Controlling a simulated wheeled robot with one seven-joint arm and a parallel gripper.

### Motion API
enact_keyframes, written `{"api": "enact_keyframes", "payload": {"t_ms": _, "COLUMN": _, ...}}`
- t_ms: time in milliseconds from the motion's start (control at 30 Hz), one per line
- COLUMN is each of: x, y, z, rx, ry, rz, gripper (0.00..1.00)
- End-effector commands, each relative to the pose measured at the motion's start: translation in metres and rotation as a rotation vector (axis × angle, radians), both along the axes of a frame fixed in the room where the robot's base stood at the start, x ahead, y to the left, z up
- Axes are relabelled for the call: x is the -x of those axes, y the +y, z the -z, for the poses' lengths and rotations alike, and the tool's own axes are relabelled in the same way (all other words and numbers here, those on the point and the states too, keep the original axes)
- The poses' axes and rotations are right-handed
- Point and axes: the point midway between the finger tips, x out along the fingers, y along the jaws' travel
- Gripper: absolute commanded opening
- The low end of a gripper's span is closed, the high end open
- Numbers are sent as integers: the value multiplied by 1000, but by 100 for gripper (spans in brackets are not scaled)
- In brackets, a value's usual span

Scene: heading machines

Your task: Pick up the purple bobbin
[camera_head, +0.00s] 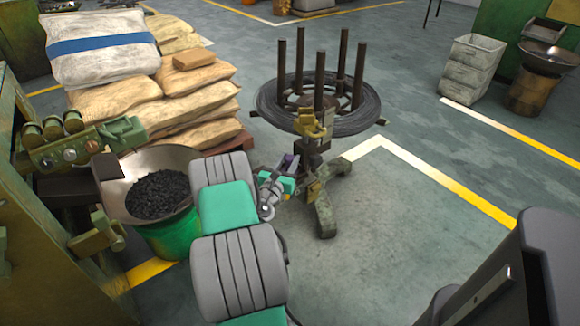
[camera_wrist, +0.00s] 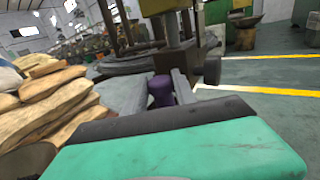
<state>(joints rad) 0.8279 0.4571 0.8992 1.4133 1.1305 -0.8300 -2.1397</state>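The purple bobbin (camera_wrist: 160,91) stands roughly upright between the fingers of my gripper (camera_wrist: 165,87) in the wrist view. The grey right finger is close along its right side, and a grey shape that looks like the left finger is along its left. I cannot tell whether both fingers press on it. In the head view a small dark purple patch of the bobbin (camera_head: 287,163) shows at the end of my gripper (camera_head: 283,176), in front of the wire stand. My arm and gripper hide most of it there.
The wire stand (camera_head: 370,112), with a dark coil and upright posts, is right behind the bobbin. Stacked sacks (camera_head: 150,98) stand to the left. A green bucket (camera_head: 168,238) with a pan of dark pieces is beside my arm.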

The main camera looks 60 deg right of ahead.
Motion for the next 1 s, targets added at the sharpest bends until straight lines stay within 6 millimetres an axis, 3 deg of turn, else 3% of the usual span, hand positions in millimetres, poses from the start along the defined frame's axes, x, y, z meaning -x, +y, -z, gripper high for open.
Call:
{"api": "enact_keyframes", "payload": {"t_ms": 267, "x": 0, "y": 0, "z": 0, "rx": 0, "ry": 0, "rz": 0, "gripper": 0}}
{"api": "enact_keyframes", "payload": {"t_ms": 667, "x": 0, "y": 0, "z": -2, "rx": 1, "ry": -1, "rz": 0, "gripper": 0}}
{"api": "enact_keyframes", "payload": {"t_ms": 833, "x": 0, "y": 0, "z": -17, "rx": 2, "ry": -1, "rz": 0, "gripper": 0}}
{"api": "enact_keyframes", "payload": {"t_ms": 1000, "x": 0, "y": 0, "z": -53, "rx": 3, "ry": -3, "rz": 0, "gripper": 0}}
